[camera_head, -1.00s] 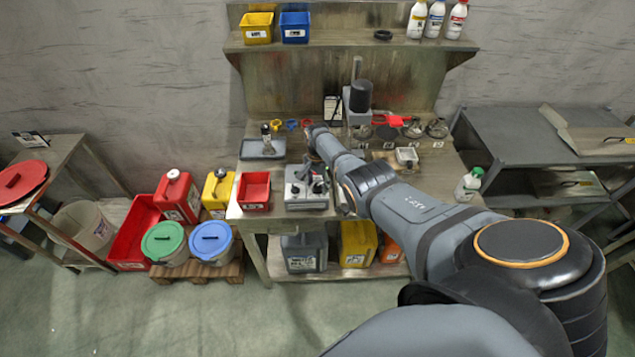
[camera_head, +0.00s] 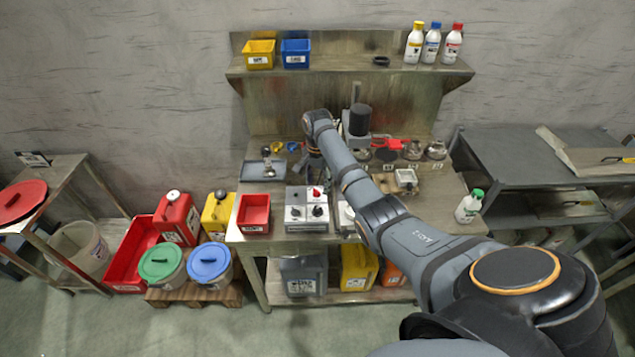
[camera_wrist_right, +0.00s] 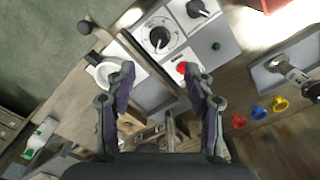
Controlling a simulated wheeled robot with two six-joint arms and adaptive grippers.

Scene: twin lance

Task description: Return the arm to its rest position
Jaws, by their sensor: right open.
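My right arm (camera_head: 352,180) reaches in from the lower right over the workbench (camera_head: 262,246). Its wrist is above the middle of the bench, near the back. My right gripper (camera_wrist_right: 158,75) is open in the wrist view, with nothing between its fingers. In the head view the gripper is mostly hidden by the wrist. A grey control box (camera_head: 306,211) with dark knobs and a red knob stands at the bench front, left of the arm. It also shows in the wrist view (camera_wrist_right: 182,45), beyond the fingertips. My left arm and gripper are not in view.
A red bin (camera_head: 254,213) and a grey tray (camera_head: 254,172) are left of the arm. A black-topped device (camera_head: 359,120) stands close to the wrist. A white dish (camera_head: 405,178) and a green-capped bottle (camera_head: 468,207) are to the right. A shelf (camera_head: 345,68) is behind.

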